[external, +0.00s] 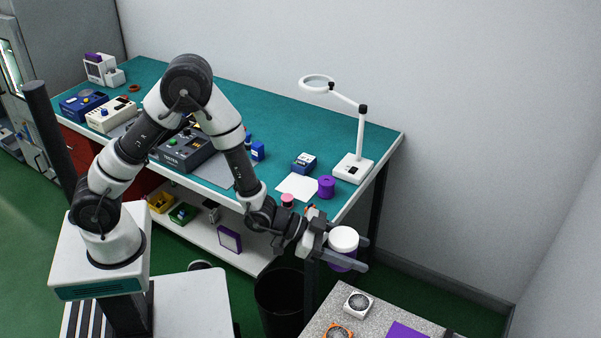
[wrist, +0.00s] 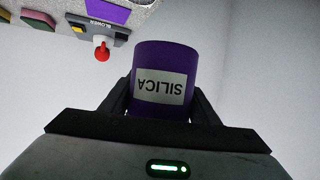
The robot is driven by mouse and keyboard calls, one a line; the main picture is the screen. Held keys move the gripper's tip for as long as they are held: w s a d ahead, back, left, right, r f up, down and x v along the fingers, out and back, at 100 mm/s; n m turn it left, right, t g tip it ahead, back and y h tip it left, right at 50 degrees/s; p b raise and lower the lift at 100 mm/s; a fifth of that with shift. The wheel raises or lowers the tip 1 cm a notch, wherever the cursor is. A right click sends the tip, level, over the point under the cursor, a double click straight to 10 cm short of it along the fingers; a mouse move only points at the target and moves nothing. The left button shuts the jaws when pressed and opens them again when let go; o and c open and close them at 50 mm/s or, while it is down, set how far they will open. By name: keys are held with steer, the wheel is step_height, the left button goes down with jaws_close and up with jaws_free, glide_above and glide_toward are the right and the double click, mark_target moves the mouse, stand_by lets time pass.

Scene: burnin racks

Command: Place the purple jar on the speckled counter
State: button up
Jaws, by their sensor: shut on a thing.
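The purple jar (external: 342,262) has a white lid and is held in my gripper (external: 352,256), off the bench's front right corner. In the wrist view the jar (wrist: 163,62) shows a white label reading "SILICA", upside down, between the two dark fingers of my gripper (wrist: 160,108). The gripper is shut on it. The speckled counter (external: 328,306) is at the bottom right of the external view, below and in front of the jar. The jar is in the air, apart from the counter.
A white-framed fan (external: 358,304), an orange-framed fan (external: 337,332) and a purple flat item (external: 405,331) are on the counter. The teal bench (external: 265,110) holds a magnifier lamp (external: 353,168), a purple spool (external: 326,187) and instruments. A black bin (external: 280,300) stands left of the counter.

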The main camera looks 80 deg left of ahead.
steer(key=w+d+f+m+g+h+b, duration=0.1)
steer(key=w+d+f+m+g+h, duration=0.15)
steer(key=d, duration=0.65)
steer(key=w+d+f+m+g+h, duration=0.2)
steer(key=w+d+m+h, duration=0.2)
steer(key=d, duration=0.5)
steer(key=shift+y, duration=0.35)
steer(key=shift+s+d+f+b, duration=0.1)
steer(key=shift+f+b, duration=1.1)
steer(key=shift+f, duration=0.35)
steer(key=shift+d+f+b, duration=0.1)
steer(key=shift+f+b, duration=1.05)
steer(key=shift+f, duration=0.4)
steer(key=shift+f+b, duration=0.35)
steer(key=shift+f, duration=0.15)
steer(key=o, duration=1.4)
steer(key=shift+c, duration=0.2)
steer(key=shift+s+a, duration=0.1)
